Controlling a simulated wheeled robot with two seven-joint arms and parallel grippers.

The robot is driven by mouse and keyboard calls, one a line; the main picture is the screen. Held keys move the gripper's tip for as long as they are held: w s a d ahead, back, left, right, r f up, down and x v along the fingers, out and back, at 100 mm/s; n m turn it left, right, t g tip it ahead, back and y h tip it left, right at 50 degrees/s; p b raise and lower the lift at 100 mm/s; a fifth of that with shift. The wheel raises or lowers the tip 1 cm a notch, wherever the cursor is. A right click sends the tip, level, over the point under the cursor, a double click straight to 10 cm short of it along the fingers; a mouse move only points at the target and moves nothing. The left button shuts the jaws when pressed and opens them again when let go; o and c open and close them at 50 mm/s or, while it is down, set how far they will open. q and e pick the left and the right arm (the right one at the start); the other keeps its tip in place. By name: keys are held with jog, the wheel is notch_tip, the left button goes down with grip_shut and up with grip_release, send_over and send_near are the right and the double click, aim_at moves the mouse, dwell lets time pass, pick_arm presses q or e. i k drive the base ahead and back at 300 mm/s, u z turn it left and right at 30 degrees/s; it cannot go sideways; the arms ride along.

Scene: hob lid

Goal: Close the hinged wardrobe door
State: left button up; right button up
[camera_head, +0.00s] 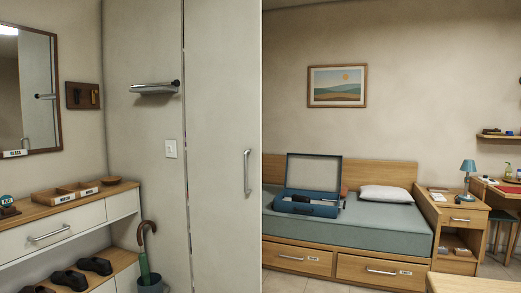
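The wardrobe door (220,100) is a tall pale grey-white panel in the middle of the head view. A vertical metal bar handle (247,172) sits near its right edge. A narrow dark gap runs down its left edge, with small coloured bits showing in it. The right edge stands in front of the bed area, and the top and bottom of the door are cut off by the frame. The wardrobe's inside is otherwise hidden, and how far the door stands open is hard to tell. Neither of my grippers is in view.
Some floor shows at lower right.

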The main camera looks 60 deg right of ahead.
aim_at(223, 38)
jog(key=z, duration=1.55)
jog(key=k, duration=0.6)
jog(key=u, duration=0.65)
jog(key=i, duration=1.25)
jog(key=u, duration=0.35)
